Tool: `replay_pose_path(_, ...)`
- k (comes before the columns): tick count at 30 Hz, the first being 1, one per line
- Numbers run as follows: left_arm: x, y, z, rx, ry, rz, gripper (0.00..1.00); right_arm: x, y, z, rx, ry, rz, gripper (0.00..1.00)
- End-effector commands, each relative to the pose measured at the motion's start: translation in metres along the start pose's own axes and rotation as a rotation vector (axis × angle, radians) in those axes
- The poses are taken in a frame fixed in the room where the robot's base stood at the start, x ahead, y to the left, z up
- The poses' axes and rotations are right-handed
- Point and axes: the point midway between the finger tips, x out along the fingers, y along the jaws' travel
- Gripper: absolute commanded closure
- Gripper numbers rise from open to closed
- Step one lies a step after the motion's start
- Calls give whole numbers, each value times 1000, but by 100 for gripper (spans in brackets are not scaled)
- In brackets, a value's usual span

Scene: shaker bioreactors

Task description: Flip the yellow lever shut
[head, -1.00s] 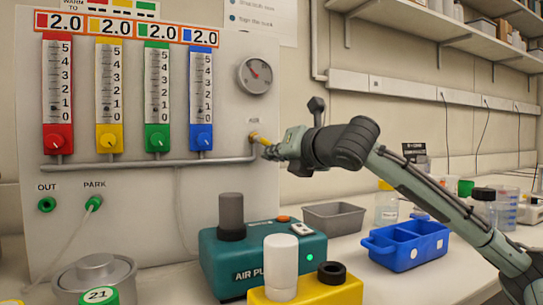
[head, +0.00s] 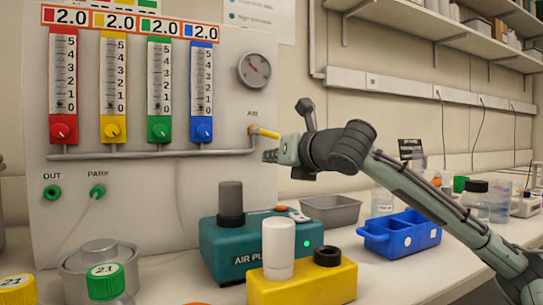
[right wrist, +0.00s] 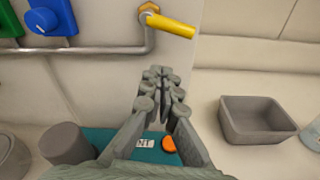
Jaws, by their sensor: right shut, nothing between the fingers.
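The yellow lever (head: 265,132) is on the valve at the right end of the grey pipe, below the AIR label on the panel. It points right and slightly down, crosswise to the short upright pipe end. It also shows at the top of the right wrist view (right wrist: 172,25). My right gripper (head: 270,156) is shut and empty, just below the lever and apart from it in the picture. Its closed fingertips (right wrist: 160,73) show below the lever in the right wrist view. My left gripper is not in view.
A teal air pump (head: 245,238) and a yellow block with a white cylinder (head: 320,282) stand on the bench below. A grey tray (head: 333,211) and a blue bin (head: 402,238) are to the right. A gauge (head: 254,70) is above the lever.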

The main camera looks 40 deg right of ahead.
Motion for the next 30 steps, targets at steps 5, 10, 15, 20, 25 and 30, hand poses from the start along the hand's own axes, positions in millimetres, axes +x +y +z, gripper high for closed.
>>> replay_pose_path(5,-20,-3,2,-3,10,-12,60,-37,-1,-3,3,1,1,100)
replay_pose_path(10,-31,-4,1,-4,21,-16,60,-63,-1,-2,2,3,-1,100)
replay_pose_path(15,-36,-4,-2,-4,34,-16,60,-75,-1,-1,2,5,-1,100)
replay_pose_path(20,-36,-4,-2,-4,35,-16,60,-77,-1,-1,1,6,-2,100)
replay_pose_path(25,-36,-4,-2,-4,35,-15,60,-76,-1,-1,1,6,-2,100)
replay_pose_path(30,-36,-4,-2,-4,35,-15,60,-76,-1,-1,1,6,-2,100)
